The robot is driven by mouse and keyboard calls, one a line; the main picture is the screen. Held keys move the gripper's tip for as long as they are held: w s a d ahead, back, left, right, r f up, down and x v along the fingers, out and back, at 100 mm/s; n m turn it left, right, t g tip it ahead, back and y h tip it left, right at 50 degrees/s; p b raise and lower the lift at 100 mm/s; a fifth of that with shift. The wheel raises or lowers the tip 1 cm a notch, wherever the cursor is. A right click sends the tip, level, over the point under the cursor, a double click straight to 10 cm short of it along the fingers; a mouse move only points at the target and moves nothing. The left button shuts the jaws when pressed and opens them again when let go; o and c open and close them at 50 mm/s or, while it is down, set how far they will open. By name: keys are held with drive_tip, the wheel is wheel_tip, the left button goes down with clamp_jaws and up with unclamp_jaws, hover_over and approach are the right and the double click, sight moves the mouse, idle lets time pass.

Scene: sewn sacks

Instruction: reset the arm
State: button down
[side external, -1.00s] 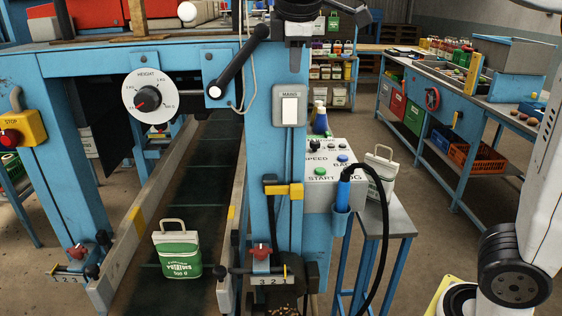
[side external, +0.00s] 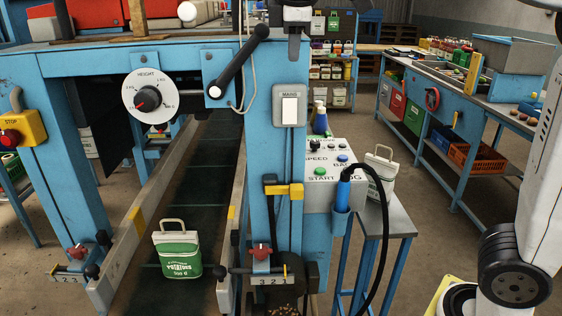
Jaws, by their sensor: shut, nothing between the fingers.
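My gripper (side external: 294,46) is at the top edge of the view, in front of the blue machine post. Its dark fingers point down and are together, with nothing held; the upper part is cut off by the frame. A green and white sewn sack (side external: 178,255) with a handle, labelled potatoes, stands upright on the dark conveyor belt (side external: 205,185), well below and left of my gripper. A second white sack (side external: 380,171) stands on the small grey side table (side external: 398,222), partly behind a black cable.
The blue machine frame (side external: 70,180) spans the belt, with a height dial (side external: 149,102) and black lever (side external: 238,62). A control box (side external: 330,172) with buttons stands right of the post. A workbench (side external: 450,95) with crates is at the right back.

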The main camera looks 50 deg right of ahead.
wheel_tip(320, 180, down, 13)
drive_tip(key=w+m+y, duration=0.1)
drive_tip(key=m, duration=0.1)
drive_tip(key=s+d+f+m+y, duration=0.1)
drive_tip(key=s+f+m, duration=0.2)
drive_tip(key=f, duration=0.9)
drive_tip(key=s+d+f+m+y, duration=0.1)
drive_tip(key=s+f+m, duration=0.2)
drive_tip(key=s+f, duration=0.6)
wheel_tip(320, 180, down, 3)
drive_tip(key=shift+d+f+m+g, duration=0.1)
drive_tip(key=shift+d+m+g, duration=0.15)
drive_tip(key=shift+m+g, duration=0.15)
